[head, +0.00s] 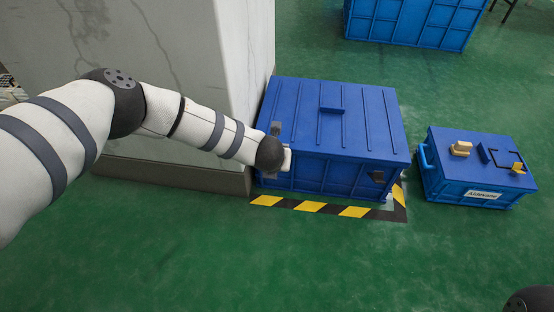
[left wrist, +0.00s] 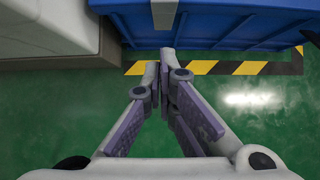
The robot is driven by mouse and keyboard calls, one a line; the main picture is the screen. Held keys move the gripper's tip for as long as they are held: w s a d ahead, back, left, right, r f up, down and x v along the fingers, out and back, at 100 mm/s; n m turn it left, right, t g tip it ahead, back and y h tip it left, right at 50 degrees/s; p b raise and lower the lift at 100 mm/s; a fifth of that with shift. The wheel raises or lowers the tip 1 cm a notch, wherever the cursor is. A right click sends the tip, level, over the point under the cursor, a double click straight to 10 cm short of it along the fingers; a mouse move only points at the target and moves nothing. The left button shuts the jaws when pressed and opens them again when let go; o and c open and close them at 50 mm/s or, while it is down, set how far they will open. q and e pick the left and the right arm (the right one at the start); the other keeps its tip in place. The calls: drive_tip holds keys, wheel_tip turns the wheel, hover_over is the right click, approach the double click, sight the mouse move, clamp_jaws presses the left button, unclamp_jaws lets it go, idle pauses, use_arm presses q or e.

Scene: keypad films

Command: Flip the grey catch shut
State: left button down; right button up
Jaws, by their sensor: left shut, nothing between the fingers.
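The blue box with a ribbed lid (head: 360,120) stands against the pillar, its lid down. A grey catch (head: 275,128) shows at the lid's left front edge and seems to stick up; my wrist partly hides this corner. In the left wrist view a grey upright bar (left wrist: 164,12), which looks like this catch, is at the box front just beyond my fingertips. My left gripper (left wrist: 163,66) is shut and empty, close in front of the box; I cannot tell whether it touches the catch. A dark catch (head: 377,177) is at the box's right front. My right gripper is out of view.
A pale pillar (head: 235,80) stands directly left of the box. A smaller blue case (head: 470,185) with tan pieces on top is to the right. Another blue container (head: 410,25) is behind. Yellow-black floor tape (head: 310,206) runs along the front; the green floor before it is clear.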

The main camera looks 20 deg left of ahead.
use_arm(q)
wheel_tip(320, 180, up, 7)
drive_tip(key=s+p, duration=0.2)
drive_tip(key=p, duration=0.1)
drive_tip(key=shift+d+r, duration=0.2)
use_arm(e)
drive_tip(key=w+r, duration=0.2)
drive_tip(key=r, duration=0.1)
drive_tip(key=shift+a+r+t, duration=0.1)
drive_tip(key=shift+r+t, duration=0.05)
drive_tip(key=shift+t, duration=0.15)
